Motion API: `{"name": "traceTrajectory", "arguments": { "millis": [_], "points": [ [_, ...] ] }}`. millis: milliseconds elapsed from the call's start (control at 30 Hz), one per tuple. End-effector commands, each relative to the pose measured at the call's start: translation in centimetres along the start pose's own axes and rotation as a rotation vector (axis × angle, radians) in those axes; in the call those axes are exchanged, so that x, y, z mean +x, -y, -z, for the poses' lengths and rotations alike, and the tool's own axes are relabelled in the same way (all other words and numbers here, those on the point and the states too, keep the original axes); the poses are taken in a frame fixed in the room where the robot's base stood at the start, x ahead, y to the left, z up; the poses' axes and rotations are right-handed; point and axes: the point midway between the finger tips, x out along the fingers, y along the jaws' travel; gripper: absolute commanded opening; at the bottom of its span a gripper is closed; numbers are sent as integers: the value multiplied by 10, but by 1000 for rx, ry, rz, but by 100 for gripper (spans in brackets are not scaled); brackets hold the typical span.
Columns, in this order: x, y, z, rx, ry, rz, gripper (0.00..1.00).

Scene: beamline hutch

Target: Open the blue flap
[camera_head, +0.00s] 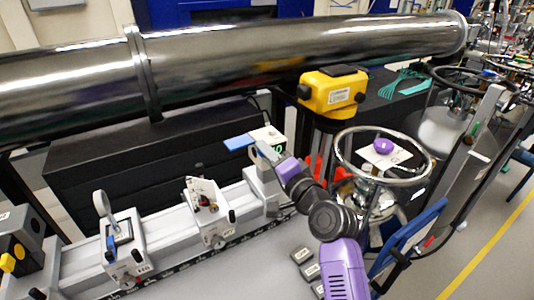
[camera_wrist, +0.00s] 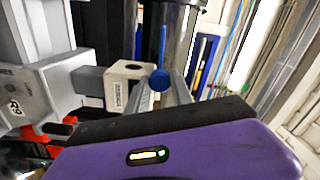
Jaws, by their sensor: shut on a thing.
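The blue flap (camera_head: 238,142) juts out to the left of a small white box (camera_head: 268,134) on the rail stage, in the head view. In the wrist view the flap (camera_wrist: 163,42) shows nearly edge-on as a thin blue strip, with a round blue knob (camera_wrist: 159,79) at its near end. My gripper (camera_head: 264,151) is at the flap's near side in the head view, and partly hides the box. In the wrist view its two fingers (camera_wrist: 159,86) are closed on the blue knob. The flap's hinge is not clear.
A rail with several carriages (camera_head: 215,215) runs along the bench. A large metal tube (camera_head: 300,50) crosses above, with a yellow device (camera_head: 333,92) under it. A round-rimmed stand (camera_head: 425,170) and a blue chair (camera_head: 408,232) are close on the right.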

Motion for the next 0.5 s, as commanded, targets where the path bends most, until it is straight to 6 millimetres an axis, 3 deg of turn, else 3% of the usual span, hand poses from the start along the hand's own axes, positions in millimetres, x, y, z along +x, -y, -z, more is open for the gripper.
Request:
{"name": "traceTrajectory", "arguments": {
  "millis": [67,100,200,500],
  "points": [
    [0,-1,1,0,-2,-2,0],
    [0,-1,1,-1,-2,-2,33],
    [0,-1,1,-1,-1,-2,49],
    [-1,-1,0,-1,0,-1,49]
  ]
}}
